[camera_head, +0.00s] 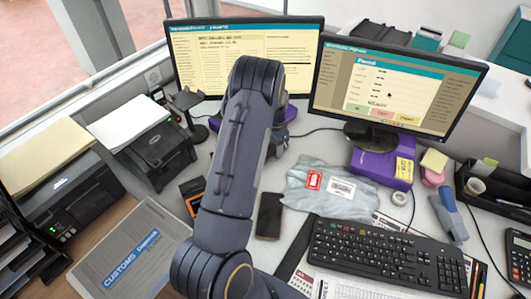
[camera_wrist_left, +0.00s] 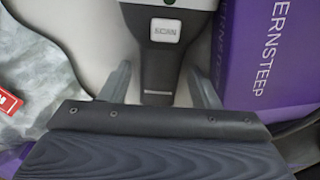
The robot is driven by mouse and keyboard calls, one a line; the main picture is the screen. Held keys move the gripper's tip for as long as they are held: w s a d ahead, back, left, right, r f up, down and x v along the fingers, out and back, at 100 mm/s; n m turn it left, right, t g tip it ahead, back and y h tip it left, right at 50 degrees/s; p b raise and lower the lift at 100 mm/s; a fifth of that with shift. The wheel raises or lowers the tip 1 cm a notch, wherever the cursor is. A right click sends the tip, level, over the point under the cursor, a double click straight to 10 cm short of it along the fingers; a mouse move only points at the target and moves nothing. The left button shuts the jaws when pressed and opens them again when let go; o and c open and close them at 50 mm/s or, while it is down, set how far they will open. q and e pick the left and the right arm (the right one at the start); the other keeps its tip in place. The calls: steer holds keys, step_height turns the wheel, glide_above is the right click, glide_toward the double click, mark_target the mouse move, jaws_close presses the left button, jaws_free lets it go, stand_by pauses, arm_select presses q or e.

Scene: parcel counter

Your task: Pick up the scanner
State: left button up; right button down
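The scanner (camera_wrist_left: 162,58) shows in the left wrist view, with a dark handle and a light grey button marked SCAN. It lies on a pale surface. My left gripper (camera_wrist_left: 161,88) is open, with one finger on each side of the handle and a visible gap at both sides. In the head view my left arm reaches across the counter and hides the scanner and the fingertips. My right gripper is in neither view.
A purple box (camera_wrist_left: 265,50) stands close right of the gripper in the wrist view. A grey plastic mailer (camera_head: 345,205) lies right of my arm, with a phone (camera_head: 269,216) and keyboard (camera_head: 385,256) nearby. Two monitors (camera_head: 245,62) stand behind. A customs box (camera_head: 130,255) is at left.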

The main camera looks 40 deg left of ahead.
arm_select(q)
steer(key=c, duration=0.9)
steer(key=shift+r, duration=0.1)
steer(key=shift+c, duration=0.2)
